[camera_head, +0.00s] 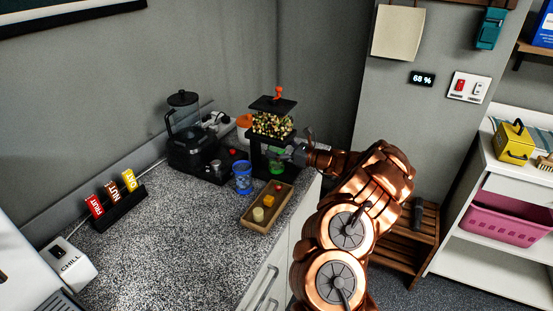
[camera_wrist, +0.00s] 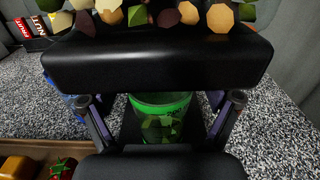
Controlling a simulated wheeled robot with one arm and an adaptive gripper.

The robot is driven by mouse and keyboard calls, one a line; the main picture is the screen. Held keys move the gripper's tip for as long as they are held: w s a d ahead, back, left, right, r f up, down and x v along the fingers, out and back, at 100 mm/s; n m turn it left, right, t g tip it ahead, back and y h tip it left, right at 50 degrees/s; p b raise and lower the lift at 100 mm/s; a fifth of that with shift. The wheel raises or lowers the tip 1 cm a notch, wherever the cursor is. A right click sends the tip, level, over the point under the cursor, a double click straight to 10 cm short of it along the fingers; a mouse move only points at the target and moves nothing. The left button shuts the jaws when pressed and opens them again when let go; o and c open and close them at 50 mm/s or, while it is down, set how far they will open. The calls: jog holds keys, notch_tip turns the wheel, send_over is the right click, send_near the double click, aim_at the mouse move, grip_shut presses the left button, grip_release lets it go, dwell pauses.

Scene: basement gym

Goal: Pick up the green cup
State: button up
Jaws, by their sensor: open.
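The green cup (camera_head: 277,168) stands on the black base of a snack dispenser (camera_head: 273,104), below its hopper of coloured pieces. In the wrist view the green cup (camera_wrist: 163,118) is upright, see-through, with pieces visible in it. My gripper (camera_head: 295,155) reaches in from the right at the dispenser. In the wrist view my gripper (camera_wrist: 162,103) is open, with one finger on each side of the cup in the picture. I cannot tell whether either finger touches the cup. The dispenser's black body partly hides the cup in the head view.
A blue cup (camera_head: 243,178) stands just left of the dispenser. A black blender-like machine (camera_head: 190,150) stands at the back left. The speckled counter (camera_head: 170,240) is clear at front left.

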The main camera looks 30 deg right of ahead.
jog(key=c, duration=1.4)
jog(key=shift+c, duration=0.2)
jog(key=shift+r+b, duration=0.1)
jog(key=shift+b, duration=0.4)
